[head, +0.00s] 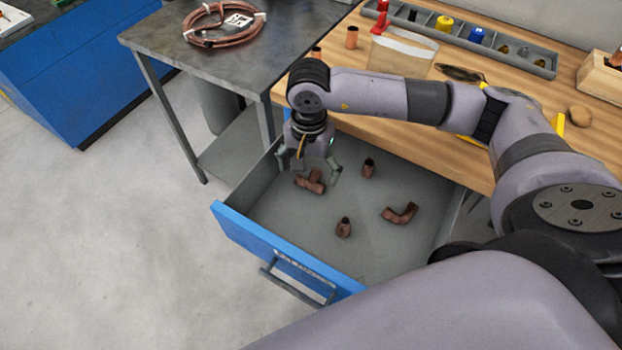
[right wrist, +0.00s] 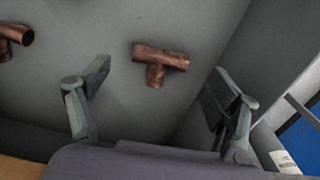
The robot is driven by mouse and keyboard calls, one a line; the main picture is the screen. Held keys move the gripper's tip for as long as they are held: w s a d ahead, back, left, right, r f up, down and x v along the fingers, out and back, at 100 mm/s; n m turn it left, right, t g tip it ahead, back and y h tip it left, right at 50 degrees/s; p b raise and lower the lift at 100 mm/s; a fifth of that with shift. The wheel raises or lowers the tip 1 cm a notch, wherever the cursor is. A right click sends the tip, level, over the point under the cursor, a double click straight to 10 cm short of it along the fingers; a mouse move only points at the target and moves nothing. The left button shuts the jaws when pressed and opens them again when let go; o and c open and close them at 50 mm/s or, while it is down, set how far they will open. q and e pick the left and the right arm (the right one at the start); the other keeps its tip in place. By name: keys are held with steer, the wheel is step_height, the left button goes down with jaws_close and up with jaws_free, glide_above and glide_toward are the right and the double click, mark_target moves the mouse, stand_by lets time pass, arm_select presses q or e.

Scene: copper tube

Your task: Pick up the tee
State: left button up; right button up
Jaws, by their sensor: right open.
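The copper tee (head: 311,184) lies on the floor of the open drawer, near its left side in the head view. The right wrist view shows the tee (right wrist: 160,60) whole, with its short branch towards the bottom of the picture. My right gripper (head: 315,172) points down over the tee, with its fingers spread. In the right wrist view the open fingers (right wrist: 160,72) stand left and right of the tee with clear space on both sides, and nothing is between them in grip. My left gripper is not in view.
The drawer (head: 285,244) has raised walls close to my right gripper. A copper elbow (head: 400,214) and short copper fittings (head: 369,168) (head: 343,228) lie apart on its floor. The wooden worktop (head: 400,148) overhangs the drawer's back. A grey table (head: 240,62) holds a tube coil (head: 222,40).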

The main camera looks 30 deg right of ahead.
mark_target(310, 181)
steer(key=f, duration=0.5)
steer(key=shift+w+d+p, duration=0.15)
steer(key=shift+w+p, duration=0.05)
steer(key=shift+p, duration=0.2)
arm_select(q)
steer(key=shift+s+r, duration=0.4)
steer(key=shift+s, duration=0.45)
arm_select(e)
steer(key=shift+c, duration=0.3)
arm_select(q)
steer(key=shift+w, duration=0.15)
arm_select(e)
steer(key=c, duration=1.2)
